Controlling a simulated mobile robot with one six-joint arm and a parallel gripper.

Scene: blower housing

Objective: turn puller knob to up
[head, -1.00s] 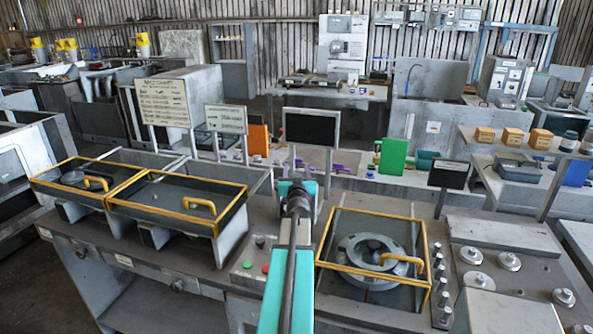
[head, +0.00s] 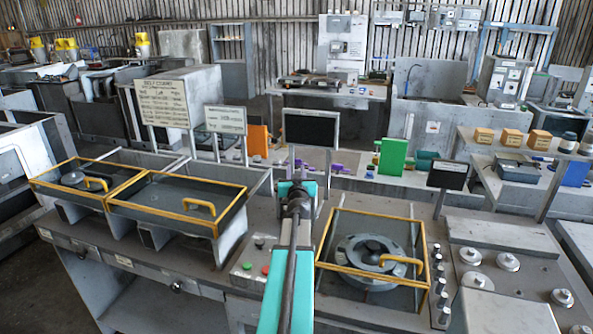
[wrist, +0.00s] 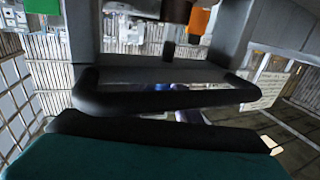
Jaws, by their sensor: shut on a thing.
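My gripper (wrist: 165,112) shows in the wrist view as two dark finger bars, close together, with a teal part of my own arm along the bottom. In the head view my teal arm reaches up the middle of the picture, and its end is at the bench below a black screen (head: 312,128). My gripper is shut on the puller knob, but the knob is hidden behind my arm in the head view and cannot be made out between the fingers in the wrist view. Which way it points cannot be told.
A yellow-framed cover (head: 332,262) over a round housing stands right of my arm. Two yellow-framed trays (head: 178,178) stand to the left. A small button box (head: 250,262) sits close left of my arm. A knobbed panel (head: 500,235) is at the right.

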